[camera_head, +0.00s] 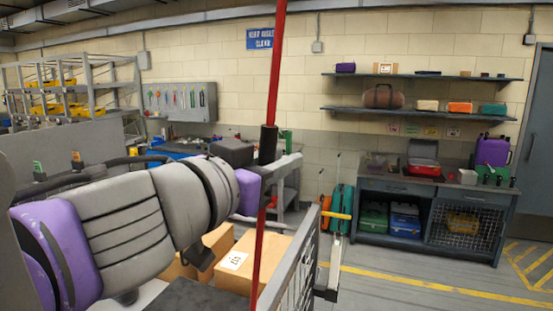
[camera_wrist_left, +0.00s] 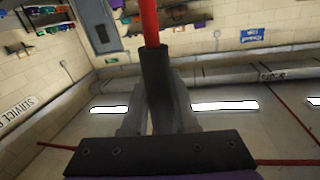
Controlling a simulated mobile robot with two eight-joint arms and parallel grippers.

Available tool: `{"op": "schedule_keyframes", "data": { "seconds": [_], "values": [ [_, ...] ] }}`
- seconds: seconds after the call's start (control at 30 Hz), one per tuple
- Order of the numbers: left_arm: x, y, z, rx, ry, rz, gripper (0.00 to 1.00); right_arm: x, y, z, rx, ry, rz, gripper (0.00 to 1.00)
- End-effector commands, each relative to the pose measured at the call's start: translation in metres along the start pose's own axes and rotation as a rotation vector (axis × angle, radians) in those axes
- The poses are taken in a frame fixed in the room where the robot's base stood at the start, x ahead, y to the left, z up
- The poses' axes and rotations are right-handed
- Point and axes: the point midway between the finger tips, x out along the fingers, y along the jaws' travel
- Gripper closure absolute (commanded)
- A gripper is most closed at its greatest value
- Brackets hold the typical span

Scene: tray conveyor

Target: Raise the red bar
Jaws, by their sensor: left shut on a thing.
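The red bar (camera_head: 276,70) is a long thin rod standing nearly upright, leaning slightly, from the top edge of the head view down past my gripper. It has a black sleeve (camera_head: 268,143) near its middle. My left gripper (camera_head: 270,172) is shut on the bar at this sleeve. In the left wrist view the red bar (camera_wrist_left: 150,22) and its black sleeve (camera_wrist_left: 155,78) rise between the fingers of my left gripper (camera_wrist_left: 158,105). Both ends of the bar are out of the head view. My right gripper is not in view.
A metal mesh barrier (camera_head: 296,262) stands just right of the bar's lower part. Cardboard boxes (camera_head: 238,262) lie behind my left arm. A dark workbench (camera_head: 420,222) with cases stands at the right wall, under shelves (camera_head: 420,112).

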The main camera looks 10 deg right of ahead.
Motion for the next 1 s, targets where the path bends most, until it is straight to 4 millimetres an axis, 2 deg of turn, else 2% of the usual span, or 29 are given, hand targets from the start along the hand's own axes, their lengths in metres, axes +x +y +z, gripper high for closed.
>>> {"op": "schedule_keyframes", "data": {
  "seconds": [0.1, 0.13, 0.27, 0.57, 0.67, 0.77, 1.0],
  "values": [
    [0.001, 0.003, 0.002, 0.003, 0.001, 0.007, 1.00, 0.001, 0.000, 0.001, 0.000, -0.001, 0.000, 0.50],
    [0.001, 0.003, 0.002, 0.003, 0.001, 0.007, 0.67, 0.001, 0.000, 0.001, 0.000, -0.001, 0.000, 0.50],
    [0.000, 0.002, 0.002, 0.002, 0.000, 0.006, 0.44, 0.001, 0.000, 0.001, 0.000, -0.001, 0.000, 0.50],
    [-0.001, 0.001, 0.001, 0.001, 0.000, 0.003, 0.43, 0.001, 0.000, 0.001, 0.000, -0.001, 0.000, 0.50],
    [-0.007, 0.001, 0.002, 0.000, 0.000, 0.003, 0.43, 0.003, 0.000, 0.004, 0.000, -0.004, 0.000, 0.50],
    [-0.022, 0.001, 0.004, -0.001, -0.001, 0.002, 0.43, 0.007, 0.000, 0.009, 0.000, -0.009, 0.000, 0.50],
    [-0.071, 0.001, 0.005, 0.000, -0.002, 0.001, 0.43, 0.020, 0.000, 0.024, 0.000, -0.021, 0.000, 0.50]
  ]
}}
